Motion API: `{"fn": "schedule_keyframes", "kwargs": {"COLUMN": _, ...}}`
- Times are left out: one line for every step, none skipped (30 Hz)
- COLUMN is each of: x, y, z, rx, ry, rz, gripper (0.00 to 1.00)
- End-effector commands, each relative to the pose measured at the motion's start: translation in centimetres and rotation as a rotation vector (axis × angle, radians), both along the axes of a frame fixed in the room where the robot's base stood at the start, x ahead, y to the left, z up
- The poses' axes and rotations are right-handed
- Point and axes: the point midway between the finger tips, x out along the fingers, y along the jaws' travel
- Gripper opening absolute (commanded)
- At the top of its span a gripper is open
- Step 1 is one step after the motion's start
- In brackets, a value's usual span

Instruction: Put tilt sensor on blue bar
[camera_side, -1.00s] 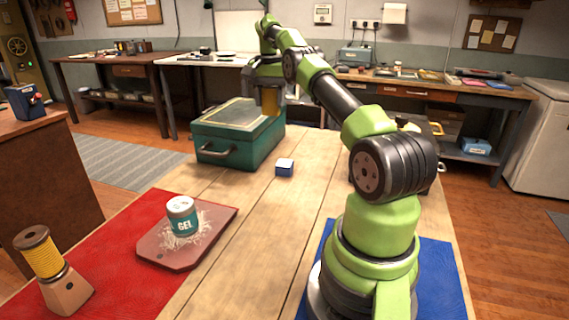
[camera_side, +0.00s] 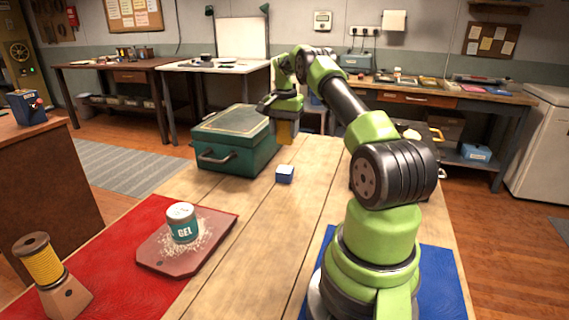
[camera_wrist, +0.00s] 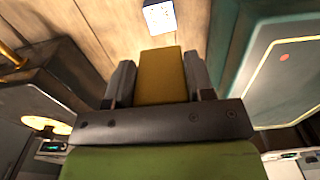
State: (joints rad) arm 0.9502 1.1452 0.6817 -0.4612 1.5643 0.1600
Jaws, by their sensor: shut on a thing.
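My gripper (camera_side: 287,114) is shut on an ochre block (camera_side: 287,133), which hangs down between the fingers above the wooden table. The block also shows between both fingers in the wrist view (camera_wrist: 162,78). I cannot tell from its looks whether it is the tilt sensor. A small blue box with a pale top (camera_side: 285,174) sits on the table, apart from and lower in the side view than the held block. It also shows at the top edge of the wrist view (camera_wrist: 159,16), partly cut off. I see nothing clearly bar-shaped and blue.
A green toolbox (camera_side: 236,150) stands close left of my gripper. A tub marked GEL (camera_side: 182,223) stands on a reddish board (camera_side: 160,262) over a red mat (camera_side: 130,222). A wooden stand with a yellow spool (camera_side: 43,262) is at front left.

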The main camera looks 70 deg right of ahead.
Motion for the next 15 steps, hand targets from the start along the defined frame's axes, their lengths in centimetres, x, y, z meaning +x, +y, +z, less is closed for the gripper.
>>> {"fn": "schedule_keyframes", "kwargs": {"x": 0.0, "y": 0.1, "z": -1.2, "rx": 0.005, "ry": 0.002, "rz": 0.0, "gripper": 0.24}}
{"fn": "schedule_keyframes", "kwargs": {"x": -0.1, "y": 0.1, "z": -1.8, "rx": 0.005, "ry": 0.003, "rz": 0.0, "gripper": 0.24}}
{"fn": "schedule_keyframes", "kwargs": {"x": 0.0, "y": 0.1, "z": -2.5, "rx": 0.005, "ry": 0.002, "rz": -0.001, "gripper": 0.24}}
{"fn": "schedule_keyframes", "kwargs": {"x": 0.0, "y": 0.1, "z": -2.9, "rx": 0.004, "ry": 0.001, "rz": -0.001, "gripper": 0.24}}
{"fn": "schedule_keyframes", "kwargs": {"x": 0.0, "y": 0.1, "z": -3.4, "rx": 0.003, "ry": 0.002, "rz": 0.0, "gripper": 0.24}}
{"fn": "schedule_keyframes", "kwargs": {"x": 0.0, "y": 0.1, "z": -3.8, "rx": 0.003, "ry": 0.001, "rz": 0.0, "gripper": 0.24}}
{"fn": "schedule_keyframes", "kwargs": {"x": 0.0, "y": 0.0, "z": -4.0, "rx": 0.002, "ry": 0.001, "rz": 0.0, "gripper": 0.24}}
{"fn": "schedule_keyframes", "kwargs": {"x": 0.0, "y": 0.0, "z": -4.2, "rx": 0.002, "ry": 0.0, "rz": 0.0, "gripper": 0.24}}
{"fn": "schedule_keyframes", "kwargs": {"x": 0.0, "y": 0.1, "z": -4.7, "rx": 0.003, "ry": 0.001, "rz": -0.001, "gripper": 0.24}}
{"fn": "schedule_keyframes", "kwargs": {"x": 0.0, "y": 0.1, "z": -5.1, "rx": 0.004, "ry": 0.001, "rz": -0.001, "gripper": 0.24}}
{"fn": "schedule_keyframes", "kwargs": {"x": 0.0, "y": 0.1, "z": -5.6, "rx": 0.004, "ry": 0.001, "rz": 0.0, "gripper": 0.24}}
{"fn": "schedule_keyframes", "kwargs": {"x": 0.0, "y": 0.1, "z": -6.2, "rx": 0.003, "ry": 0.001, "rz": 0.0, "gripper": 0.24}}
{"fn": "schedule_keyframes", "kwargs": {"x": 0.0, "y": 0.1, "z": -6.7, "rx": 0.003, "ry": 0.002, "rz": 0.001, "gripper": 0.24}}
{"fn": "schedule_keyframes", "kwargs": {"x": 0.0, "y": 0.1, "z": -7.1, "rx": 0.003, "ry": 0.001, "rz": 0.0, "gripper": 0.24}}
{"fn": "schedule_keyframes", "kwargs": {"x": 0.0, "y": 0.1, "z": -7.5, "rx": 0.003, "ry": 0.001, "rz": 0.0, "gripper": 0.24}}
